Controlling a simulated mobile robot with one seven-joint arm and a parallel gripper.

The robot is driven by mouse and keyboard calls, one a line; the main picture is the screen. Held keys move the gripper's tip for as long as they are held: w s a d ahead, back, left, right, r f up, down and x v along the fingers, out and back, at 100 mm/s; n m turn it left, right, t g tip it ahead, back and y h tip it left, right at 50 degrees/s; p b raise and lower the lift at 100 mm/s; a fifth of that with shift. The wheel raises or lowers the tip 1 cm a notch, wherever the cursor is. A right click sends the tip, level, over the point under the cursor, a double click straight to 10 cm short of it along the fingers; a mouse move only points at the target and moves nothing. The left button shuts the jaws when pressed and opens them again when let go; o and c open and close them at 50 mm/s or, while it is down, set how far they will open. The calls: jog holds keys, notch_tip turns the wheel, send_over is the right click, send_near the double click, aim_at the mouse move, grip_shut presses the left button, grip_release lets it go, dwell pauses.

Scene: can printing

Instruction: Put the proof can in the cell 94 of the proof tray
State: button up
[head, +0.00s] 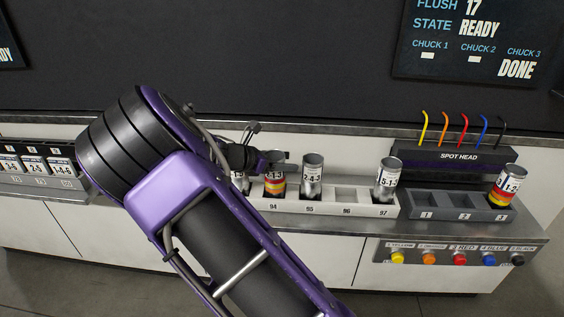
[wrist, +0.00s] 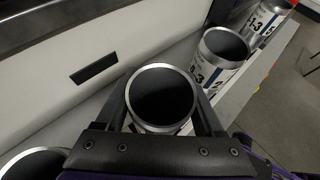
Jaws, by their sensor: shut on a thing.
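The proof can (head: 275,186), banded in red, orange and yellow under a white label, stands upright at the cell marked 94 of the white proof tray (head: 330,208). Its lower end is at the tray's level; I cannot tell whether it rests on the cell floor. My gripper (head: 272,158) is shut on this can near its top. In the wrist view the open rim of the can (wrist: 162,95) lies between both fingers.
A further can, partly hidden by my arm, is left of cell 94; its rim shows in the wrist view (wrist: 35,165). Right of the tray is a grey chuck holder (head: 445,214), spots 1 and 2 empty, a banded can (head: 507,187) in spot 3. Behind it stands the spot head (head: 455,160).

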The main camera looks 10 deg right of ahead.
jog(key=shift+f, duration=0.15)
jog(key=o, duration=1)
jog(key=shift+a+r, duration=0.1)
jog(key=shift+r, duration=0.15)
jog(key=v, duration=1.1)
jog(key=shift+s+a+r+p, duration=0.1)
jog(key=shift+s+a+p, duration=0.1)
jog(key=shift+a+p, duration=0.15)
